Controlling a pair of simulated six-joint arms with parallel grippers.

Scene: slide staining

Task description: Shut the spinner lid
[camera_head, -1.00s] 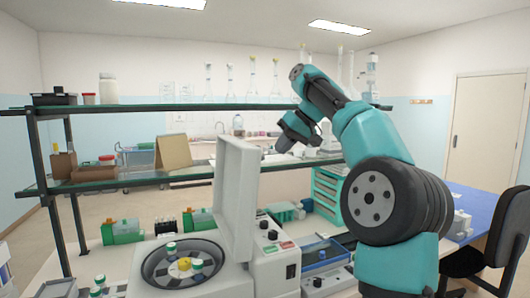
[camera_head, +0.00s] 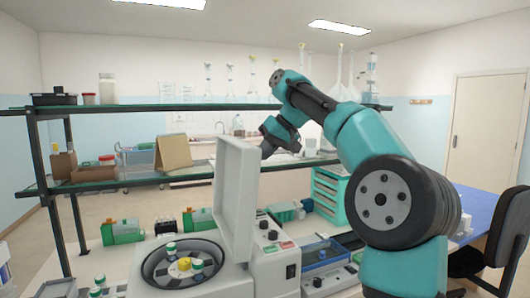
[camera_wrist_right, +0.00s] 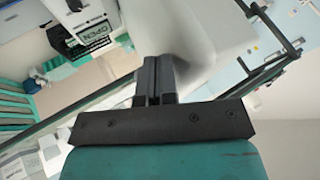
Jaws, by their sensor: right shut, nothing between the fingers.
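My left gripper is not in view.
A control box (camera_head: 276,262) with knobs stands right of the spinner. Space above the bowl is clear.

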